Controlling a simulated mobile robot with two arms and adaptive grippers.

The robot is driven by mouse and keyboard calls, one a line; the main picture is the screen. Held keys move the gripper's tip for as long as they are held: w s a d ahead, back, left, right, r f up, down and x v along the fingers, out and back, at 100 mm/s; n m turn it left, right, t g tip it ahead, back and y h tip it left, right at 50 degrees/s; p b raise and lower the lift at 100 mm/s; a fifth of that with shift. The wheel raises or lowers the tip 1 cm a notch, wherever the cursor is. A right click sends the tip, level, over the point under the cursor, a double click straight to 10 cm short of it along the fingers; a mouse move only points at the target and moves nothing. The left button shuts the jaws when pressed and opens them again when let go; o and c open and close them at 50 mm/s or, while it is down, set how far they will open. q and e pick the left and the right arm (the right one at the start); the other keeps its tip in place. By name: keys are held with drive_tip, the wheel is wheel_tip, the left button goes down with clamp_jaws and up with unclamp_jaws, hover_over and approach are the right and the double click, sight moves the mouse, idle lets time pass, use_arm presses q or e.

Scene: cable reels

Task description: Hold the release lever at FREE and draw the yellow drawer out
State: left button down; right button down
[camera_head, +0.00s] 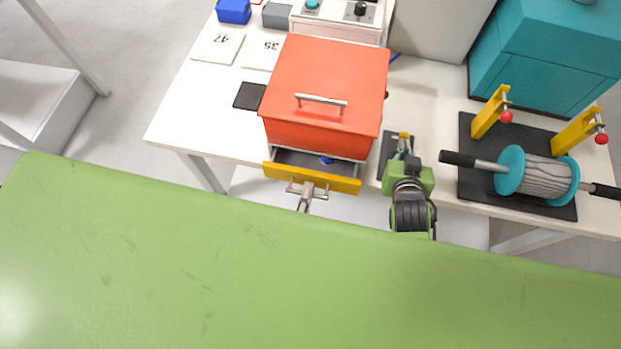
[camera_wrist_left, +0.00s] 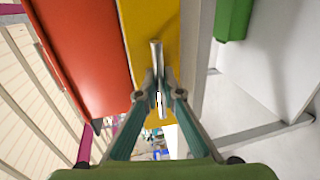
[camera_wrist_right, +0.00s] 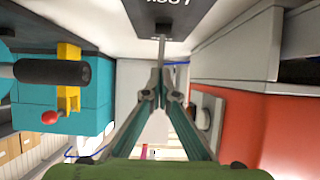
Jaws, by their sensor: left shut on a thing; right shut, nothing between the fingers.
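The yellow drawer (camera_head: 330,182) is partly out of the red cabinet (camera_head: 325,85), and a strip of its inside shows with a small blue item (camera_head: 327,160). My left gripper (camera_head: 306,194) is shut on the drawer's metal handle; the handle (camera_wrist_left: 156,52) runs between its fingertips in the left wrist view. My right gripper (camera_head: 403,147) is shut and empty over the dark lever plate (camera_head: 386,152), right of the cabinet. In the right wrist view a thin metal rod (camera_wrist_right: 162,45), apparently the lever, stands at its fingertips; contact is unclear. The lettering is cut off, so the lever's setting cannot be read.
A cable reel (camera_head: 540,175) with black handles lies on a dark mat (camera_head: 468,178) at right, near yellow brackets (camera_head: 490,112) with red knobs. A teal box (camera_head: 545,55) stands behind. A black square (camera_head: 249,96) and number cards (camera_head: 217,47) lie left of the cabinet.

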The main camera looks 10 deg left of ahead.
drive_tip(key=shift+s, duration=0.1)
use_arm(q)
drive_tip(key=shift+s, duration=0.45)
drive_tip(key=c, duration=2.5)
unclamp_jaws()
drive_tip(key=shift+w, duration=0.1)
drive_tip(key=s, duration=0.4)
drive_tip(key=s+r, duration=0.1)
drive_tip(key=s, duration=0.3)
drive_tip(key=s+r, duration=0.1)
drive_tip(key=s, duration=0.3)
drive_tip(key=shift+r, duration=0.2)
